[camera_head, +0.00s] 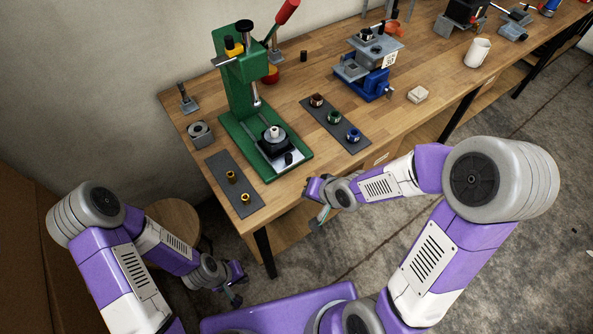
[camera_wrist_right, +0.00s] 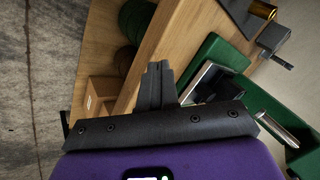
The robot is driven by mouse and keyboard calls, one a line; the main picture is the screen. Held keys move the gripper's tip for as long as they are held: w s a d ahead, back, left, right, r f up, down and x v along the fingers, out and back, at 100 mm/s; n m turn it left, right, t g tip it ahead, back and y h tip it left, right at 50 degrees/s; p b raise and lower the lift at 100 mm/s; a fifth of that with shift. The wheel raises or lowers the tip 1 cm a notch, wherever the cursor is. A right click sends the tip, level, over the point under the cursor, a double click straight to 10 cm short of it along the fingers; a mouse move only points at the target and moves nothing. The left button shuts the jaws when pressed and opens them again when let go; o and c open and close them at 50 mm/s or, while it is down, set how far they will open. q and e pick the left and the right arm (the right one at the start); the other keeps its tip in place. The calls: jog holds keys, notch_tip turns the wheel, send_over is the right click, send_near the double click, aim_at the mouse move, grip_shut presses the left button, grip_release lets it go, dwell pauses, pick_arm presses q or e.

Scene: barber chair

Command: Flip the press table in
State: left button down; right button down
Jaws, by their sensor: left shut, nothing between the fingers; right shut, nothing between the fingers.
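The green arbor press (camera_head: 243,80) stands on the wooden workbench. Its press table (camera_head: 287,165) is a silver plate with a black fixture and a pale round part, at the front of the green base. In the right wrist view a silver plate (camera_wrist_right: 203,82) on green shows beyond the fingers. My right gripper (camera_head: 316,223) is in front of the bench edge, apart from the press; its closed fingers also show in the right wrist view (camera_wrist_right: 156,84), empty. My left gripper (camera_head: 237,298) is low at the bench's front left, shut and empty, far from the press.
A dark mat (camera_head: 222,175) with brass parts lies left of the press. Another mat (camera_head: 325,118) with several coloured parts lies right of it, before a blue vise (camera_head: 376,83). A stool (camera_head: 174,216) stands by my left arm. A white mug (camera_head: 478,52) stands farther right.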

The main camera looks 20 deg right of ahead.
jog(key=s+d+r+m+t+b, duration=0.3)
jog(key=r+m+t+b, duration=0.2)
jog(key=b, duration=0.7)
jog(key=shift+r+m+y+b, duration=0.35)
jog(key=shift+r+m, duration=0.8)
jog(key=shift+m, duration=0.45)
jog(key=shift+d, duration=0.1)
jog(key=p, duration=0.4)
send_near(291, 160)
notch_tip(291, 160, down, 2)
jog(key=x, duration=0.2)
jog(key=r+b+x, duration=0.1)
jog(key=x, duration=0.1)
jog(key=shift+w+a+f, duration=0.25)
jog(key=shift+w+a, duration=0.1)
jog(key=shift+w, duration=0.15)
jog(key=shift+w+a+r, duration=0.1)
jog(key=shift+w, duration=0.3)
